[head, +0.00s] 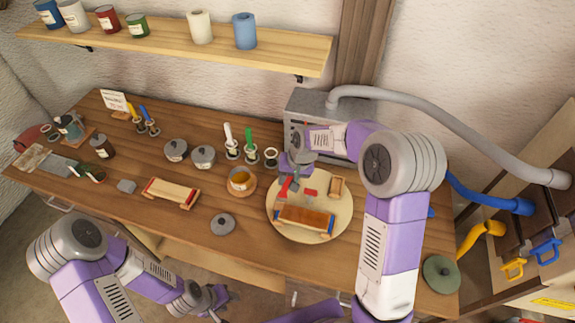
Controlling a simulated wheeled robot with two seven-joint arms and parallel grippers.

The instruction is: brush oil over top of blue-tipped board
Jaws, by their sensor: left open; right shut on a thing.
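The blue-tipped board (305,217) lies on a round pale disc (343,219) on the workbench. Its brown top is darker than the other board's, and blue shows at its end. My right gripper (291,178) is above the disc's back left part, shut on a small red-coloured tool (285,188), probably the brush; its tip is hard to make out. A bowl of amber oil (241,180) stands left of the disc. My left gripper (203,300) is open and empty, low in front of the bench.
A red-tipped board (170,193) lies left on the bench (140,213). A small wooden block (337,187) and a red piece (310,192) sit on the disc. Grey lidded pots (203,156), a grey lid (223,224) and a grey hose (450,115) are nearby.

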